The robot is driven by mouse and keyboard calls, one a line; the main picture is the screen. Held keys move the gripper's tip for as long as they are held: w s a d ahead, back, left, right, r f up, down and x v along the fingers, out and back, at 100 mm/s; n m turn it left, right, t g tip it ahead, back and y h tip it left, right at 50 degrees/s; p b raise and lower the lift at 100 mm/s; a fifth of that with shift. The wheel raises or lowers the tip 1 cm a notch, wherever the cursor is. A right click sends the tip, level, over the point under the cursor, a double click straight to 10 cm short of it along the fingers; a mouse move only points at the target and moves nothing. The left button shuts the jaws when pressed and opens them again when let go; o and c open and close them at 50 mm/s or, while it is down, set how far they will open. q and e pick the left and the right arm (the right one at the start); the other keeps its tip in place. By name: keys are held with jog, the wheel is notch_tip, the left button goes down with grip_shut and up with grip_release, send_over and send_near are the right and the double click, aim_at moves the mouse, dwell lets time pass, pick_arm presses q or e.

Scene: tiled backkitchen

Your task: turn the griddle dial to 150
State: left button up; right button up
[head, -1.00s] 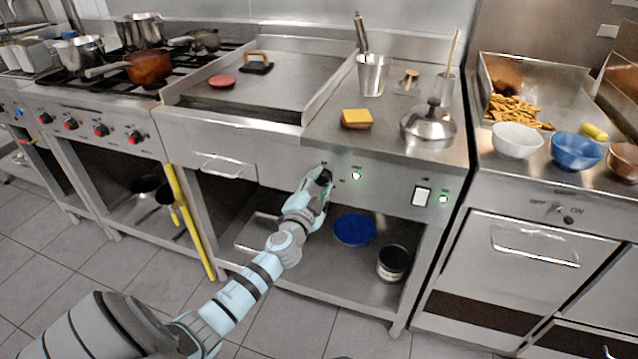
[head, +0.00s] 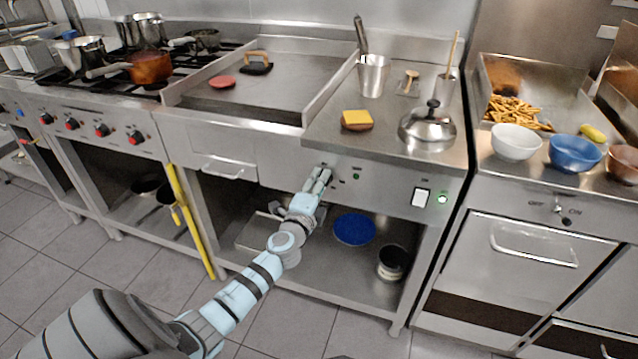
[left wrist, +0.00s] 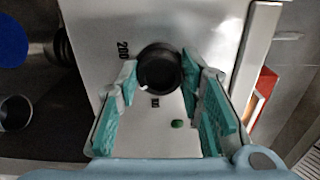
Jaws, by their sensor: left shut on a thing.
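The griddle (head: 290,85) has a front panel with its dial hidden behind my left gripper (head: 322,173) in the head view. In the left wrist view the dial (left wrist: 158,70) is a round black knob with a small white mark at its lower left. My left gripper (left wrist: 159,66) is shut on the dial, with one teal-padded finger on each side. A "200" label (left wrist: 123,48) is printed left of the dial; a smaller label below it is too small to read. The green lamp (head: 356,177) beside the dial looks unlit. My right gripper is not in view.
A white switch (head: 421,197) and a lit green lamp (head: 443,199) are further right on the panel. A yellow bar (head: 190,220) stands left of the open shelf.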

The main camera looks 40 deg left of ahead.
pick_arm(q)
jog(key=shift+f+m, duration=0.1)
jog(key=shift+m, duration=0.2)
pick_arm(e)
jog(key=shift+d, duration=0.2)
pick_arm(q)
jog(key=o, duration=1.2)
jog(key=shift+c, duration=0.2)
jog(key=v, duration=1.2)
